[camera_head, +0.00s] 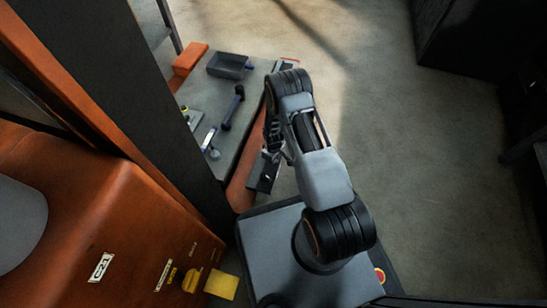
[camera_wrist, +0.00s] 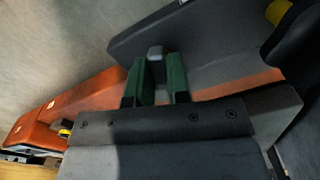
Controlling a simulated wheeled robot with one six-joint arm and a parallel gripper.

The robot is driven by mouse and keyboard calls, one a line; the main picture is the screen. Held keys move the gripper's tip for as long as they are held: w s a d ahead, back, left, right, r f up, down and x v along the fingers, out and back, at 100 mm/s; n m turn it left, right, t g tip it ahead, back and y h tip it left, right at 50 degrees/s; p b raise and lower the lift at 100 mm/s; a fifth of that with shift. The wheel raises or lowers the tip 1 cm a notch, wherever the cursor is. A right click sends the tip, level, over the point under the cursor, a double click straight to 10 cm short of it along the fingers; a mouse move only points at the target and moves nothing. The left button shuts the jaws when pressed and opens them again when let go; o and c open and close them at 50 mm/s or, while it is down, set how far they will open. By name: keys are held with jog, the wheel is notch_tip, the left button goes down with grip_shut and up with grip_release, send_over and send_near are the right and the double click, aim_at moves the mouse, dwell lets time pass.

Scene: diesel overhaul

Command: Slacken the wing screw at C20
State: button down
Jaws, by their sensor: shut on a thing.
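My gripper (camera_wrist: 158,66) shows in the wrist view with its two green fingers close together. A small grey piece (camera_wrist: 155,52) shows at the fingertips, between them, and the gripper is shut on it. I cannot tell what this piece is. In the head view my arm bends down at the bench's right edge, and my gripper (camera_head: 264,168) is partly hidden under it. No wing screw can be made out, and no C20 mark is readable in either view.
A grey-topped bench (camera_head: 218,103) holds a dark tray (camera_head: 229,65), an orange box (camera_head: 190,59) and a dark-handled tool (camera_head: 233,105). An orange housing (camera_head: 125,215) with labels and a yellow knob (camera_head: 191,281) stands at lower left. The floor (camera_head: 400,125) to the right is clear.

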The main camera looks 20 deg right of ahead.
dwell(0.3)
jog(key=n, duration=0.5)
jog(key=shift+n, duration=0.9)
jog(key=c, duration=1.5)
grip_release()
jog(key=shift+n, duration=0.5)
jog(key=shift+c, duration=0.2)
jog(key=o, duration=0.6)
